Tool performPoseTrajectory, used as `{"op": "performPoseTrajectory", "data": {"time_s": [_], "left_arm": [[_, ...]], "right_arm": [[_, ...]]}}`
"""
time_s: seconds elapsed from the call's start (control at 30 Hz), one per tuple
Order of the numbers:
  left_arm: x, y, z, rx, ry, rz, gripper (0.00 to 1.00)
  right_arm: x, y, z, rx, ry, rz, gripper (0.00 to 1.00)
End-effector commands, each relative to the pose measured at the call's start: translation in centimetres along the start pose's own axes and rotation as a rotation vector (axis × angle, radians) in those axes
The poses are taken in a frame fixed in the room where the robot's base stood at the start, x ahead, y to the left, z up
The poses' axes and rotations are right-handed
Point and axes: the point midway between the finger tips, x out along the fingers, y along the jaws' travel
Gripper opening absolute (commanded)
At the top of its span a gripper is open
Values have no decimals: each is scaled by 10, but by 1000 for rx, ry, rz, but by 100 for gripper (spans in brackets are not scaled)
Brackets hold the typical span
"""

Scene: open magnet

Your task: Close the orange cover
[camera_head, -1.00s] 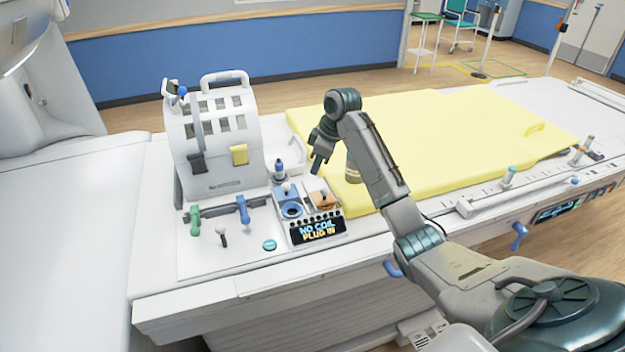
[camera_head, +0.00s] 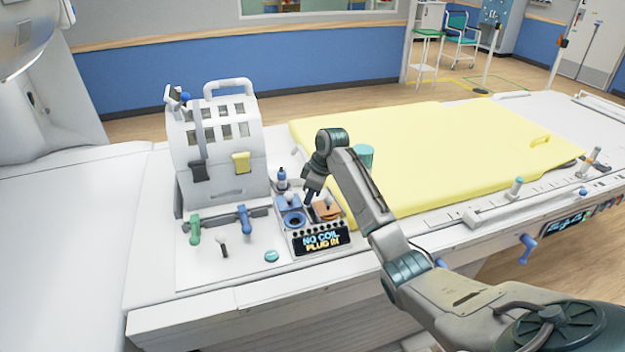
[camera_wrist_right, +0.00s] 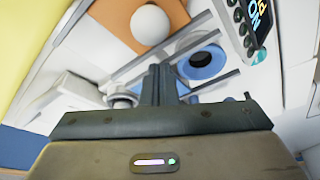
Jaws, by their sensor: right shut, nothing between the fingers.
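The orange cover (camera_head: 327,212) is on the right side of a small socket panel in the head view, with a pale round knob. In the right wrist view the orange cover (camera_wrist_right: 115,14) is at the top, with its white ball knob (camera_wrist_right: 150,24) in front. I cannot tell how far the cover is hinged open. My right gripper (camera_head: 308,196) is shut and empty, low over the panel between the blue and orange sides. In the wrist view its fingertips (camera_wrist_right: 160,70) are below the knob, apart from it in the picture. My left gripper is not in view.
The blue cover (camera_head: 289,202) and blue socket ring (camera_head: 293,219) sit just left. A display (camera_head: 321,241) reads "NO COIL PLUG IN". A white coil housing (camera_head: 215,140) stands behind left. Green (camera_head: 195,229) and blue (camera_head: 245,219) levers stand left. A yellow mat (camera_head: 430,150) lies right.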

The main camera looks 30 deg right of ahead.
Motion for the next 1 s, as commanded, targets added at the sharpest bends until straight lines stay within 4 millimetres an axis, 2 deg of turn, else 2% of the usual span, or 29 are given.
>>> {"op": "performPoseTrajectory", "data": {"time_s": [0.03,0.27,0.67,0.9,1.0], "left_arm": [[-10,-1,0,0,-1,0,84],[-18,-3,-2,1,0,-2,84],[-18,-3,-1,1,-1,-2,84],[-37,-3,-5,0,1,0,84],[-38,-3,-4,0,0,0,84]], "right_arm": [[-12,3,9,1,-5,8,0],[-20,2,27,1,-2,7,0],[-20,2,29,1,-1,6,0],[-24,-6,33,1,-3,4,0],[-22,-7,34,1,-2,5,0]]}}
